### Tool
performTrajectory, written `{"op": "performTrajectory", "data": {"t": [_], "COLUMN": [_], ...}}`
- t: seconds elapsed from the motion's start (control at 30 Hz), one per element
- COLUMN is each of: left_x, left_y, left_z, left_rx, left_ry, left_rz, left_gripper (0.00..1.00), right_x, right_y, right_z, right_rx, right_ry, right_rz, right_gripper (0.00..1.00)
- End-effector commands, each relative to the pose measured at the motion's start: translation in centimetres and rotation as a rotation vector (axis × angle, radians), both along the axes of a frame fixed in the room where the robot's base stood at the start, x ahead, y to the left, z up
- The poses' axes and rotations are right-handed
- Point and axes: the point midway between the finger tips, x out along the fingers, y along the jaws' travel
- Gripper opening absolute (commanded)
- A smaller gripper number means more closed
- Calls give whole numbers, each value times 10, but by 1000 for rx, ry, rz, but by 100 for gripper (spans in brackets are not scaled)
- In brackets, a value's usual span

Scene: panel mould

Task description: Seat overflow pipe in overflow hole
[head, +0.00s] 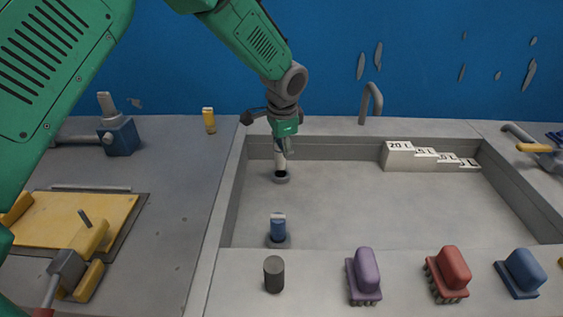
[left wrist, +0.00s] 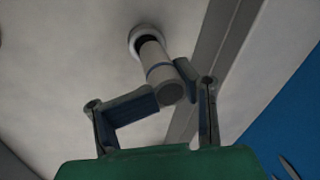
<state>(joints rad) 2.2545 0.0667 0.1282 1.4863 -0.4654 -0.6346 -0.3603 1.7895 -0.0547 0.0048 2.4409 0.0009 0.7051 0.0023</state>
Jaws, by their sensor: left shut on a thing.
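The overflow pipe (head: 280,160) is a pale cylinder, close to upright, at the far left of the sunken basin. In the left wrist view the pipe (left wrist: 155,60) shows a dark band near its grey near end. My left gripper (head: 283,145) is shut on its upper part; its two fingers (left wrist: 175,92) lie on either side of it. The pipe's lower end is at the ringed overflow hole (head: 281,178). The ring also shows in the left wrist view (left wrist: 134,40), with dark opening visible beside the pipe. I cannot tell how deep the pipe sits. My right gripper is out of view.
A blue, white-topped cylinder (head: 278,227) stands in a second ring in the basin (head: 370,210). A dark cylinder (head: 274,275) and purple (head: 364,275), red (head: 448,273) and blue (head: 521,272) brushes line the front ledge. White numbered steps (head: 400,157) stand at the back right.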

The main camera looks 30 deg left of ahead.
Motion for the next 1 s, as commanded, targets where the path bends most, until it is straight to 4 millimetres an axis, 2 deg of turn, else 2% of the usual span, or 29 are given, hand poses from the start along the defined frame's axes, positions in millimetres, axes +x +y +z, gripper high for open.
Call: {"op": "performTrajectory", "data": {"t": [0.2,0.53,0.57,0.63,0.67,1.0], "left_x": [-1,0,0,0,0,0], "left_y": [0,0,0,0,0,0], "left_z": [-31,-33,-32,-33,-33,-30], "left_rx": [1,0,0,-1,-1,0], "left_ry": [2,0,0,1,1,0], "left_rz": [0,0,0,0,0,0], "left_gripper": [0,0,36,61,67,67], "right_x": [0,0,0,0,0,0], "right_y": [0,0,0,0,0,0], "right_z": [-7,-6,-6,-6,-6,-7], "right_rx": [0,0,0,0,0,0], "right_ry": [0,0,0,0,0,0], "right_rz": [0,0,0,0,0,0], "right_gripper": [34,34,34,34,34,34]}}
